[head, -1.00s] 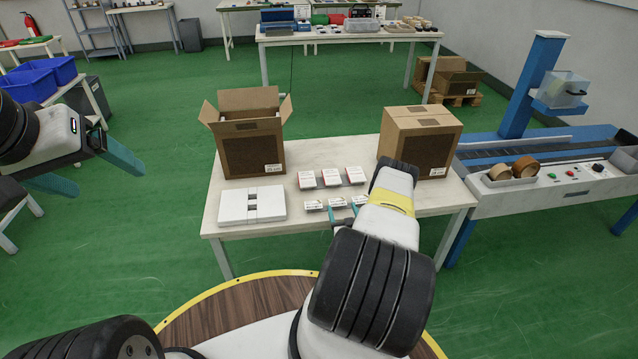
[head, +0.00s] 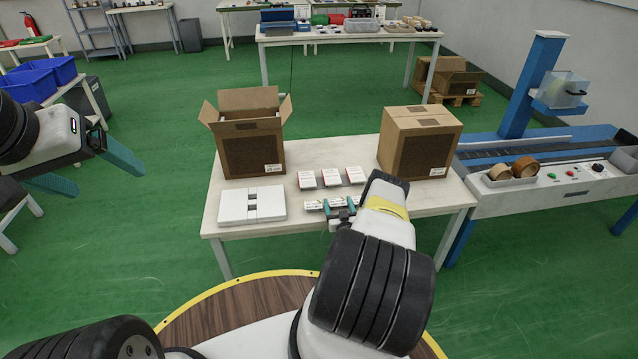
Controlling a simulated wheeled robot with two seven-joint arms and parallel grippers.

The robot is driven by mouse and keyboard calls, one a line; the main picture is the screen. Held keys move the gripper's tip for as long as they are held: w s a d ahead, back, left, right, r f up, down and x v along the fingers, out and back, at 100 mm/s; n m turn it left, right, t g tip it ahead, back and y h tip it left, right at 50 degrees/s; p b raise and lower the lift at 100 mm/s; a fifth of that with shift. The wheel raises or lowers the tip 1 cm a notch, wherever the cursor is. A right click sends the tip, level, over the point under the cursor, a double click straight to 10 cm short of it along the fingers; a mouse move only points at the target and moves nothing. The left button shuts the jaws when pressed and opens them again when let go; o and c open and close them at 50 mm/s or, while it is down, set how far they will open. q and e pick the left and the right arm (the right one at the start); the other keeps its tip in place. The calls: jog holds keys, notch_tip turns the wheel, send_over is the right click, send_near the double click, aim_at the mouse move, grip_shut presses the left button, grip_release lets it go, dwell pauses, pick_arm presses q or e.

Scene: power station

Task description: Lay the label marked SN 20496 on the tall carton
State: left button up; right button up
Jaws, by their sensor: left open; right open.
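Two brown cartons stand on the white table: an open one (head: 252,153) at left with flaps up, and a closed one (head: 418,150) at right. I cannot tell for certain which is the tall carton. A back row of red-and-white labels (head: 331,177) lies between them. In front is a row of small white labels (head: 313,205), partly hidden by my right gripper; their print is too small to read. My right gripper (head: 338,207) is open, its teal fingers over this front row. My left gripper (head: 88,170) is open and empty, off the table's left side.
A flat white box (head: 252,205) lies at the table's front left. Right of the table stands a blue-and-grey machine with tape rolls (head: 513,170). A bench with tools (head: 345,35) is behind. Green floor is free at left.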

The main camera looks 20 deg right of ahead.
jog(key=c, duration=1.1)
jog(key=shift+o, duration=0.2)
jog(key=shift+r, duration=0.1)
